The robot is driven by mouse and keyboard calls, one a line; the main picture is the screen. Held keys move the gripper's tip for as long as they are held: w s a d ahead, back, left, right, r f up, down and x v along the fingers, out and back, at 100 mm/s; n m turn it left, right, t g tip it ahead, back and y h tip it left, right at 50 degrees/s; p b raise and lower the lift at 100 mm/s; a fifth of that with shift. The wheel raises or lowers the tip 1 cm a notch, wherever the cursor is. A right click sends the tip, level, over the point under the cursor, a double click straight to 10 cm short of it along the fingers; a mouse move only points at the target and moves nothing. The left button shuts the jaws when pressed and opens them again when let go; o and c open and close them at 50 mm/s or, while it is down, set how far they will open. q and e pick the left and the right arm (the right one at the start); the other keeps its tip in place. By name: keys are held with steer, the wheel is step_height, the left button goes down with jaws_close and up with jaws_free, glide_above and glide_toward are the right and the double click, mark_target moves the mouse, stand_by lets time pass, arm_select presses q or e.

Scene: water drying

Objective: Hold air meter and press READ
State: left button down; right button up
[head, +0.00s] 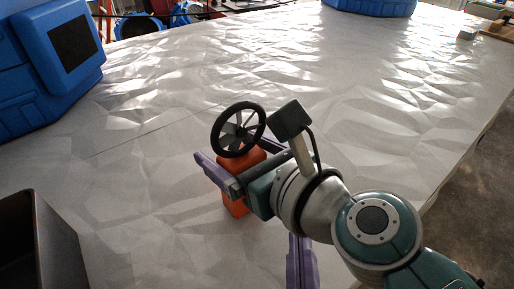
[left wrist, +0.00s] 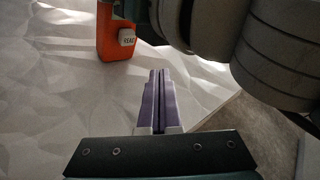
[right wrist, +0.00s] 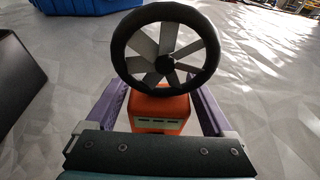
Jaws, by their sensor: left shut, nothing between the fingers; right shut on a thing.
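The air meter has an orange body (head: 236,200) and a black-rimmed fan wheel (head: 238,130) on top. My right gripper (head: 238,158) is shut on the orange body, with a purple finger on each side. In the right wrist view, the fan (right wrist: 166,57) rises above the orange body (right wrist: 160,108). My left gripper (head: 301,262) is shut and empty. Its joined fingertips (left wrist: 159,75) are apart from the meter, below and to the right of the button in that view.
A large blue machine (head: 50,60) with a dark panel stands at the left. A dark open bin (head: 35,240) is at the lower left. The pale, faceted surface (head: 150,120) around the meter is mostly clear. Its edge runs along the right.

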arm_select(q)
steer(key=shift+w+a, duration=0.7)
steer(key=shift+w, duration=0.3)
steer(key=shift+w+a, duration=0.7)
steer(key=shift+w, duration=0.25)
steer(key=shift+w+a, duration=0.1)
stand_by(0.5)
steer(key=shift+w+a, duration=0.2)
steer(key=shift+w, duration=0.05)
steer(key=shift+w+a, duration=0.3)
steer(key=shift+w, duration=0.1)
stand_by(0.9)
steer(key=shift+s+d, duration=0.6)
steer(key=shift+s, duration=0.15)
steer(key=shift+s+d, duration=0.75)
steer(key=shift+s, duration=0.3)
steer(key=shift+s+d, duration=0.7)
steer(key=shift+s, duration=0.3)
